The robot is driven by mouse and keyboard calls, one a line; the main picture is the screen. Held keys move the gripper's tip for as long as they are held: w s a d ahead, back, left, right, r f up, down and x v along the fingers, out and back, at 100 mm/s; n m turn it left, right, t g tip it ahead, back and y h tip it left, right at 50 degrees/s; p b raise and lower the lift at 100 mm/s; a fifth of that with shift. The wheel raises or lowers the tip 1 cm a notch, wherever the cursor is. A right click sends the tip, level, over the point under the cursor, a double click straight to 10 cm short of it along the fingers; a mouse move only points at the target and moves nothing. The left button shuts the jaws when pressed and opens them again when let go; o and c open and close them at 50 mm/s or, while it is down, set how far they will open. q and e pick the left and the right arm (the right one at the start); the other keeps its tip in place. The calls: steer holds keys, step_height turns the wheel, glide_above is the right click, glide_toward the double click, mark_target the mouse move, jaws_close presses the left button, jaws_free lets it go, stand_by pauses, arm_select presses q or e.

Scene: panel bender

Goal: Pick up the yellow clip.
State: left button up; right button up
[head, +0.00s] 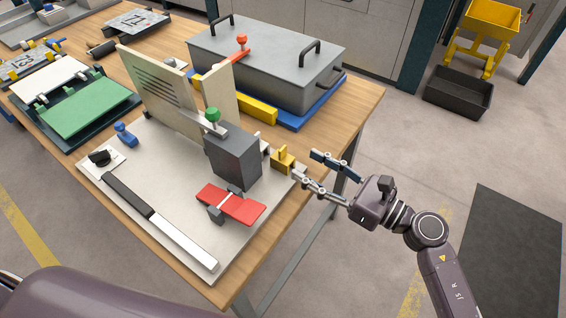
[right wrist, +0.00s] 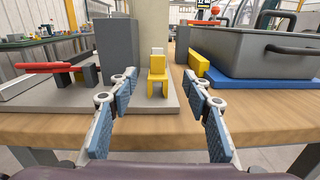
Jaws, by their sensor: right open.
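The yellow clip (head: 283,158) stands at the right edge of the pale board, beside the dark grey block. In the right wrist view the clip (right wrist: 157,76) is upright, shaped like a small chair, ahead and between my fingers. My right gripper (head: 312,170) is open and empty. Its fingertips are just to the right of the clip in the head view, apart from it as far as I can see. The right gripper also frames the clip in the right wrist view (right wrist: 160,83). My left gripper does not show.
The pale board (head: 165,190) carries a dark grey block (head: 233,160), a red-handled clamp (head: 231,204) and a long black-and-white bar (head: 160,222). A grey lidded box (head: 265,62) on a blue base stands behind, with a yellow bar (head: 250,106) in front.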

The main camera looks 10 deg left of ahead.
mark_target(284, 156)
steer(key=shift+s+a+f+n+g, duration=0.1)
steer(key=shift+a+n+g, duration=0.2)
steer(key=shift+a+n, duration=0.1)
steer(key=p+x, duration=0.2)
steer(key=x, duration=0.4)
steer(key=shift+f, duration=0.15)
steer(key=shift+w+a+f, duration=0.15)
steer(key=shift+w+a, duration=0.2)
steer(key=shift+a, duration=0.2)
steer(key=c, duration=1)
steer(key=shift+c, duration=0.2)
